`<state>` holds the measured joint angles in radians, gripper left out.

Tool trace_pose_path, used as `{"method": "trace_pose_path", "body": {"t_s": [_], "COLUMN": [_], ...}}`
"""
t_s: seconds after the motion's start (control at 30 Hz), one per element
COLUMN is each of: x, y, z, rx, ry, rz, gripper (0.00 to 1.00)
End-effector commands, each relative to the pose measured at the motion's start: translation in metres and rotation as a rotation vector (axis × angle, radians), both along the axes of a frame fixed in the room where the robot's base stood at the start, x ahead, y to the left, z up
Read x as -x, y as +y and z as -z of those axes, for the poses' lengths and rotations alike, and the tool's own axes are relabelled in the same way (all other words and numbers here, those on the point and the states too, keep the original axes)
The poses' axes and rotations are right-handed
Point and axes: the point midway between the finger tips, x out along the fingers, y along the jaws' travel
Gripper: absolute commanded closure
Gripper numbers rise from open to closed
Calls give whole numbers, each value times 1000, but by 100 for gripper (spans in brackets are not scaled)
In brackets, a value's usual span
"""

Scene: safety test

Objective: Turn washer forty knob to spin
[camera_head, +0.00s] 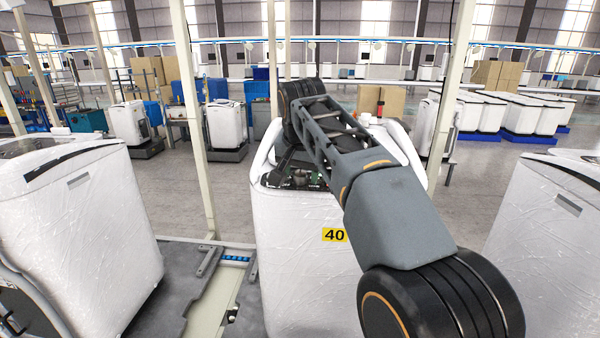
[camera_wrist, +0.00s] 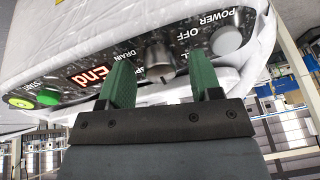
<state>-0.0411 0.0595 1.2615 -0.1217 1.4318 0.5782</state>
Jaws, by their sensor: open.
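Washer 40 (camera_head: 300,270) stands in the middle of the head view, wrapped in clear film, with a yellow "40" tag (camera_head: 334,235). Its control panel (camera_wrist: 105,62) fills the upper wrist view, with a lit red "End" display (camera_wrist: 91,76). Contact is not visible. In the head view my arm hides most of the washer's top and the gripper.
A grey power button (camera_wrist: 227,40) is right of the knob in the wrist view, and a green start button (camera_wrist: 48,97) is far left. Wrapped washers stand at left (camera_head: 90,240) and right (camera_head: 550,225). A pale post (camera_head: 195,120) rises left of washer 40.

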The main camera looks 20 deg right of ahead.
Motion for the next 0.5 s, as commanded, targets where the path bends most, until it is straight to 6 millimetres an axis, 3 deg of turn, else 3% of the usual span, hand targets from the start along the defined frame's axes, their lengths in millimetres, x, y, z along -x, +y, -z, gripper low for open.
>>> {"method": "trace_pose_path", "body": {"t_s": [0.3, 0.5], "x": [-1, -1], "y": [0, 0], "z": [2, 2], "rx": [0, 0], "ry": [0, 0], "rz": [0, 0], "gripper": [42, 61]}}
